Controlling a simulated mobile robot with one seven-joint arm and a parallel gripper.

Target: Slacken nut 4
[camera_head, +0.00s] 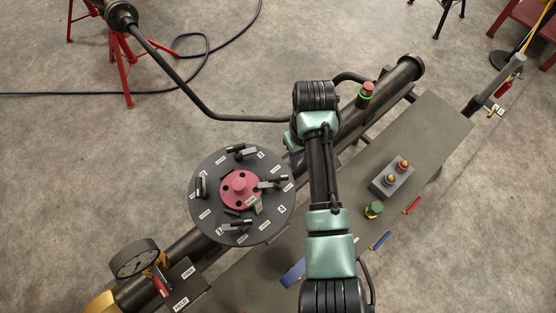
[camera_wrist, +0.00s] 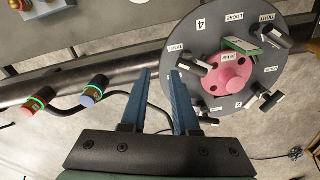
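The dark round flange (camera_head: 205,215) carries several black bar-shaped nuts around a pink hub (camera_head: 240,188); it also shows in the wrist view (camera_wrist: 219,27). The "4" label (camera_wrist: 201,24) sits near the flange's upper left edge in the wrist view. A bar nut (camera_wrist: 193,65) lies left of the hub, by a TIGHT label, and another bar nut (camera_wrist: 276,36) lies at upper right. I cannot tell for sure which is nut 4. My gripper (camera_wrist: 160,72) is open and empty, its blue fingertips left of the left bar nut, apart from it. My arm hides it in the head view.
A pipe (camera_head: 375,100) runs behind the flange. A red-topped button (camera_head: 366,90) stands on it. The grey bench (camera_head: 445,125) holds a block with two knobs (camera_head: 392,180) and a green knob (camera_head: 373,210). A gauge (camera_head: 135,258) stands at lower left.

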